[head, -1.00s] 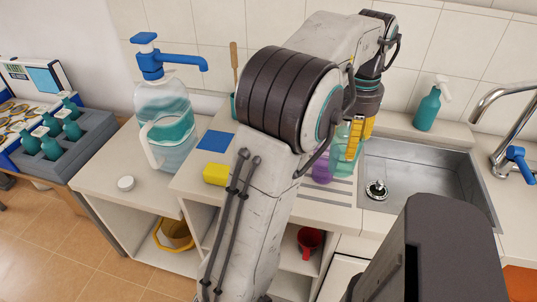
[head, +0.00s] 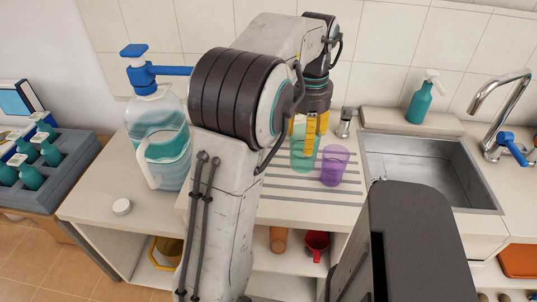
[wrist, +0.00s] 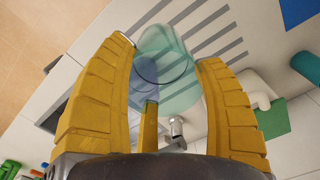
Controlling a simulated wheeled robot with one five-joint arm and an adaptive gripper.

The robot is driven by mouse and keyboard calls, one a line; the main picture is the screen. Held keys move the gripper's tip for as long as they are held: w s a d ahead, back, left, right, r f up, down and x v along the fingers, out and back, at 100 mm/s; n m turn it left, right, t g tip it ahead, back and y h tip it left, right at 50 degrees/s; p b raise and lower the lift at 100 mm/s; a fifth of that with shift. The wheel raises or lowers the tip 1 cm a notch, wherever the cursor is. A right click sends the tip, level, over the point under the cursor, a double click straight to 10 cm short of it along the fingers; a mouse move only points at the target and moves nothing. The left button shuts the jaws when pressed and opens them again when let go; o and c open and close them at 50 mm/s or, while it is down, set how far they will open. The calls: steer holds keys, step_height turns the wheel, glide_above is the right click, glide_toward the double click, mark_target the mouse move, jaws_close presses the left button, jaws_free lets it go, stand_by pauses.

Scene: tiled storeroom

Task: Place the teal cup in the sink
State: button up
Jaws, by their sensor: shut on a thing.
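The teal cup (head: 303,152), clear and tinted green, is upright over the ribbed drainboard left of the sink. My gripper (head: 311,124) is shut on it from above, with its yellow fingers at the cup's upper part.
A purple cup (head: 334,165) stands on the drainboard (head: 285,196) close to the teal cup's right. A small chrome piece (head: 346,121) is behind it. A teal soap bottle (head: 420,100) and a faucet (head: 500,105) are behind the sink. A pump jug (head: 158,140) stands at left.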

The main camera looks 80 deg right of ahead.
steer(key=w+d+f+p, duration=0.1)
steer(key=w, duration=0.1)
steer(key=w+d+f+p, duration=0.1)
steer(key=w+f+p, duration=0.1)
steer(key=w, duration=0.1)
steer(key=w+d+f+p, duration=0.1)
steer(key=w, duration=0.2)
steer(key=shift+d+f, duration=0.1)
steer(key=shift+f, duration=0.3)
steer(key=shift+w+d+f+p, duration=0.25)
steer(key=shift+w+f+p, duration=0.3)
steer(key=shift+w, duration=0.05)
steer(key=shift+f+p, duration=2.05)
steer(key=shift+p, duration=0.15)
steer(key=shift+f, duration=0.15)
steer(key=o, duration=1)
